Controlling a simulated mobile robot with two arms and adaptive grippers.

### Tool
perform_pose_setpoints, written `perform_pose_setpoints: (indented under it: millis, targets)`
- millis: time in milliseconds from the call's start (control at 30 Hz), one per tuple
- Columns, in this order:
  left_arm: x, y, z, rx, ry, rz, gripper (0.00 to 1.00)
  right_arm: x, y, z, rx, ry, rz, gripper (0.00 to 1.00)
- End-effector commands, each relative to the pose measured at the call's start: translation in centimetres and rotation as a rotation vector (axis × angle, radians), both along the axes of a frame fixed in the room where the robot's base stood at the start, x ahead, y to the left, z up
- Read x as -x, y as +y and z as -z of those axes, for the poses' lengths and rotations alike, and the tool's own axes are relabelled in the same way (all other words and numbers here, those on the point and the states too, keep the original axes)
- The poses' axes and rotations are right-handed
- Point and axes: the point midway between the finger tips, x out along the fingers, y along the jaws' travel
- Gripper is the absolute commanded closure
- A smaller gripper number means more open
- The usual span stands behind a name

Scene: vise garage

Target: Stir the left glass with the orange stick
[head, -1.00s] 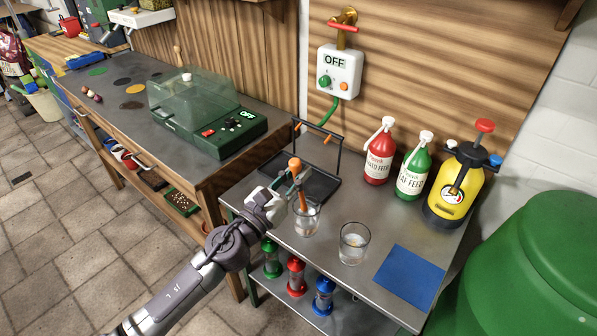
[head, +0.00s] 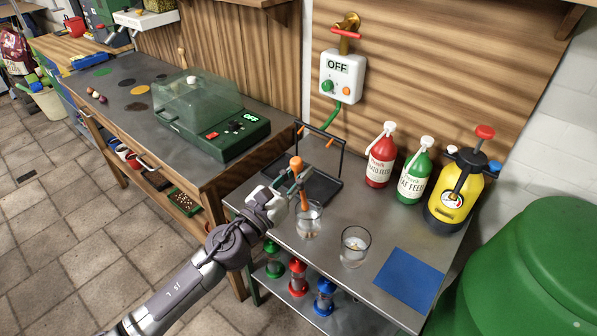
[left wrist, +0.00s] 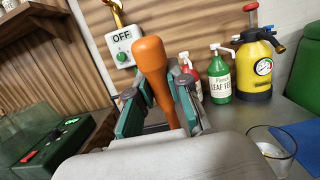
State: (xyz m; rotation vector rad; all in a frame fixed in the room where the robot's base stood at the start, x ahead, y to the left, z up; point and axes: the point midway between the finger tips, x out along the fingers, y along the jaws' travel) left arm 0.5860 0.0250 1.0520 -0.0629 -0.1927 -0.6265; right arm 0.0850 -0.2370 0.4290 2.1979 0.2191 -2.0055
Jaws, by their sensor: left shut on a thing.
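My left gripper (head: 292,187) is shut on the orange stick (head: 296,166), which stands near upright with its knob above the fingers. The stick also shows between the fingers in the left wrist view (left wrist: 150,58). Its lower end reaches down into the left glass (head: 308,222) in the head view; the tip is hard to make out. The right-hand glass (head: 355,246) stands apart on the metal table, with something small at its bottom. It shows at the lower right of the left wrist view (left wrist: 270,150). My right gripper is not in view.
A black rack with a tray (head: 322,188) stands behind the glasses. Red (head: 380,160) and green (head: 413,175) bottles and a yellow sprayer (head: 455,195) stand at the back right. A blue mat (head: 409,276) lies at the front right. A green barrel (head: 530,270) is beside the table.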

Motion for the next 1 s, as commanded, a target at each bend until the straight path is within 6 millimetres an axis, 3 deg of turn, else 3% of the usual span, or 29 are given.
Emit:
perform_pose_setpoints:
  millis: [267,700,1000]
  targets:
    - [0.0,0.0,-0.8,0.001,-0.001,0.000,1.00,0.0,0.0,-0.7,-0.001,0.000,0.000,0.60]
    - [0.0,0.0,-5.1,0.000,0.000,0.000,1.00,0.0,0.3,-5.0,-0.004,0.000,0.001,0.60]
    - [0.0,0.0,-5.0,0.000,0.000,0.000,1.00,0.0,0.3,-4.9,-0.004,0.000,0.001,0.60]
